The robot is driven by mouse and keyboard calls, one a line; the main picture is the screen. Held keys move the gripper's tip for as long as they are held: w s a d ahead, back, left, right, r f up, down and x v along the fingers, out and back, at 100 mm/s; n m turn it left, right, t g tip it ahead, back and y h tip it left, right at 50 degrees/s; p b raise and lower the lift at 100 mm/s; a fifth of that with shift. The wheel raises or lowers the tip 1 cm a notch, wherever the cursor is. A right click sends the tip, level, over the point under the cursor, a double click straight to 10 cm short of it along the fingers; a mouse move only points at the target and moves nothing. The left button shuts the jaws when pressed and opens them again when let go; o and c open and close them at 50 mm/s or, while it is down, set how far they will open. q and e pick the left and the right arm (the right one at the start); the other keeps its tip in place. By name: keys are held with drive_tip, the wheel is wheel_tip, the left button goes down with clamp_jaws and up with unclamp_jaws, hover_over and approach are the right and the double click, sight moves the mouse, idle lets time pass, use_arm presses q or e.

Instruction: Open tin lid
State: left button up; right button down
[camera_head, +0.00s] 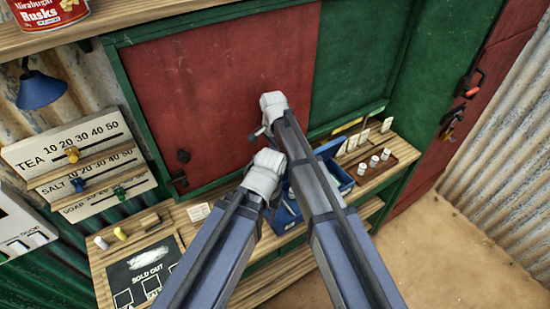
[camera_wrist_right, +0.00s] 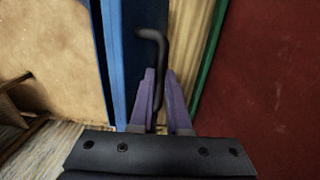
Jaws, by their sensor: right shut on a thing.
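A blue tin (camera_head: 285,218) stands on the counter, largely hidden behind my arms; its blue part (camera_head: 338,172) also shows to the right of my right arm. In the right wrist view, a blue edge (camera_wrist_right: 115,60) runs beside a dark bent rod (camera_wrist_right: 153,40). My right gripper (camera_wrist_right: 161,75) is shut on this rod, whose hooked top stands above the fingertips. I cannot tell whether the rod belongs to the tin's lid. My left gripper (camera_head: 265,172) is beside the right arm in the head view; its fingers are hidden.
The wooden counter (camera_head: 240,235) carries a black sold-out board (camera_head: 140,270) at left and a brown tray (camera_head: 372,165) with white pieces at right. A red panel (camera_head: 210,80) rises behind. Price boards (camera_head: 75,150) hang at left. Open ground lies at right.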

drive_tip(key=shift+w, duration=0.1)
idle(0.3)
drive_tip(key=c, duration=0.9)
unclamp_jaws()
wheel_tip(320, 180, up, 8)
drive_tip(key=p, duration=0.8)
drive_tip(key=shift+w+a+f, duration=0.1)
drive_tip(key=shift+w, duration=0.05)
